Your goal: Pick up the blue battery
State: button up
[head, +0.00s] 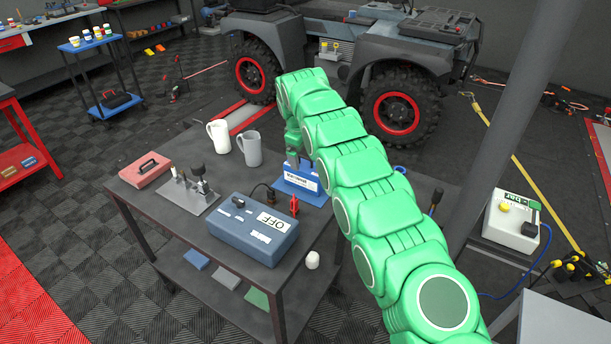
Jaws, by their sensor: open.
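My green arm reaches in from the lower right. My gripper (293,160) is at the battery's top left, close above it or touching it; I cannot tell which. The gripper is open, though its fingers are small and partly covered by my arm. My arm also hides the area just right of the battery.
A blue-grey box marked OFF (236,240) with a red clip (294,206) stands in front of the battery. Two mugs, a white one (218,136) and a grey one (250,148), stand behind left. A metal fixture (187,196) and red case (146,170) are farther left.

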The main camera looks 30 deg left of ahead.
aim_at(305, 165)
jog(key=shift+w+d+f, duration=0.1)
jog(key=shift+w+f, duration=0.05)
jog(key=shift+f, duration=1.15)
jog(key=shift+w+f, duration=0.15)
jog(key=shift+f, duration=1.1)
grip_shut()
